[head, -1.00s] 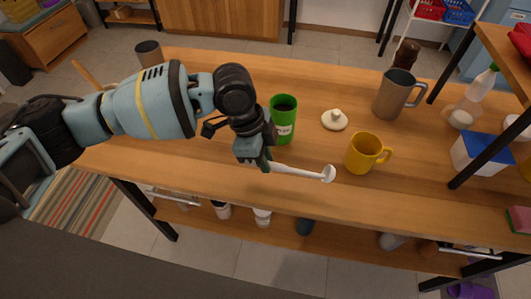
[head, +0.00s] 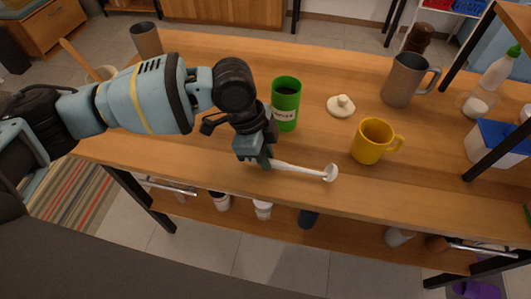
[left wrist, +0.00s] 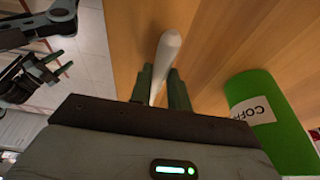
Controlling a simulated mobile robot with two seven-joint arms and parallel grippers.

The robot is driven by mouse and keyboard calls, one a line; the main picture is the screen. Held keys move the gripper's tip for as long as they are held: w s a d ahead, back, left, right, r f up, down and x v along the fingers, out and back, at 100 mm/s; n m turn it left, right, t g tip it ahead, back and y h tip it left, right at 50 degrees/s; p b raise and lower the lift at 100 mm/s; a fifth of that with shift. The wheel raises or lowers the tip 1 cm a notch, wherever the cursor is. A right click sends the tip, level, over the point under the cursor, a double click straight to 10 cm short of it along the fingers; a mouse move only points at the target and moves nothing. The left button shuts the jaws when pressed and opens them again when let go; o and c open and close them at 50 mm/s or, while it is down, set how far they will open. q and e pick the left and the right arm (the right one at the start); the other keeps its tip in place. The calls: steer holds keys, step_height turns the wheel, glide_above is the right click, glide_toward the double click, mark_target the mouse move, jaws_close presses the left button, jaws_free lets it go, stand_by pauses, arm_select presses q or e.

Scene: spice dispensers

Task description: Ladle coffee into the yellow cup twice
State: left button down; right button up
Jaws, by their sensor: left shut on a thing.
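My left gripper (head: 262,162) is shut on the handle of a white ladle (head: 300,170), held over the front part of the table. The ladle's bowl points right, to the left of and nearer than the yellow cup (head: 372,142), and apart from it. The green coffee canister (head: 286,104) stands open just behind my left gripper, with dark contents inside. In the left wrist view the ladle handle (left wrist: 165,58) lies between the fingers, and the canister with its label (left wrist: 268,120) is at the right.
A white lid (head: 341,106) lies behind the cup. A grey metal mug (head: 404,80), a pepper mill (head: 418,40), a bottle (head: 490,84) and a blue-lidded box (head: 490,146) stand at the right. A dark cup (head: 146,40) stands back left. The table's front edge is near the ladle.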

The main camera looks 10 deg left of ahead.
arm_select(q)
steer(key=c, duration=1.3)
jaws_free()
steer(key=shift+o, duration=0.2)
arm_select(e)
steer(key=shift+s, duration=0.4)
arm_select(q)
steer(key=shift+p+v, duration=0.45)
steer(key=shift+v, duration=3.45)
arm_select(e)
steer(key=shift+r, duration=0.3)
arm_select(q)
steer(key=shift+s+f, duration=0.1)
arm_select(e)
steer(key=shift+w, duration=0.2)
